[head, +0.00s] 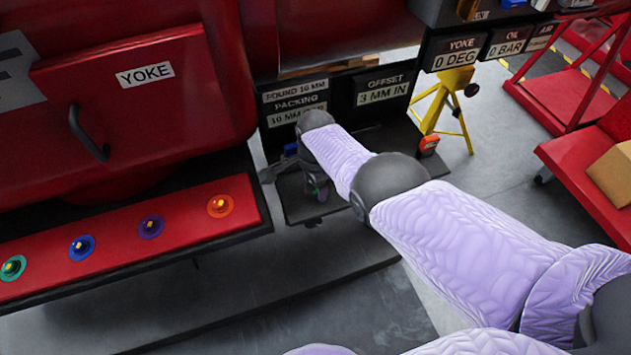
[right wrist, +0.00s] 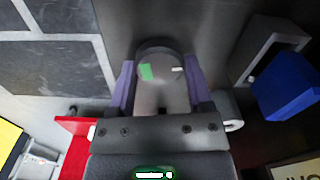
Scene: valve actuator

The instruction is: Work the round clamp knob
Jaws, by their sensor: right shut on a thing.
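The round clamp knob (right wrist: 160,58) is a grey disc with a green mark and a white mark on its face, in the upper middle of the right wrist view. My right gripper (right wrist: 159,80) has one purple finger on each side of the knob and is shut on it. In the head view my right gripper (head: 316,188) is small and partly covered by my arm, below the packing sign. The knob cannot be made out there. My left gripper is not in view.
A blue block (right wrist: 285,88) and a grey bracket (right wrist: 262,50) stand right of the knob in the wrist view. A red YOKE housing (head: 150,90) and a red ledge (head: 125,238) with several coloured buttons lie left. A yellow stand (head: 447,100) is at the back right.

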